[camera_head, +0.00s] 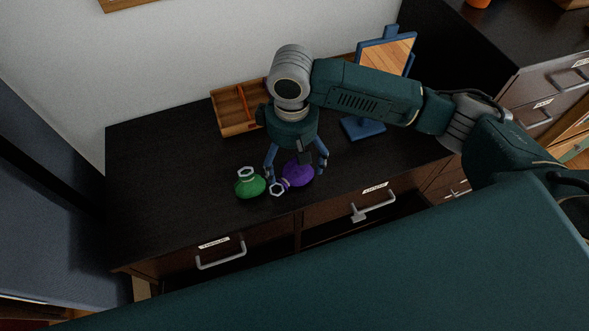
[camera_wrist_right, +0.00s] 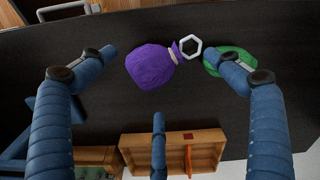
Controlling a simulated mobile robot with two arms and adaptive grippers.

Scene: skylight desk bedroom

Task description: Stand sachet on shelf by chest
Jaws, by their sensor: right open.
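A purple sachet (camera_head: 298,172) with a tied neck and a pale hexagonal ring lies on the black top of a chest of drawers (camera_head: 150,190). A green sachet (camera_head: 250,187) with a similar ring is just left of it. My right gripper (camera_head: 296,166) points down over the purple sachet, open, its fingers around but apart from it. In the right wrist view the purple sachet (camera_wrist_right: 150,66) lies between the spread fingertips (camera_wrist_right: 160,62); one finger partly covers the green sachet (camera_wrist_right: 232,60). My left gripper is out of view. I cannot tell which surface is the shelf.
A wooden divided tray (camera_head: 236,108) stands against the wall behind the gripper. A blue-framed mirror (camera_head: 385,58) on a blue stand is to its right. Drawers with grey handles (camera_head: 222,257) face the front. The left part of the top is clear.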

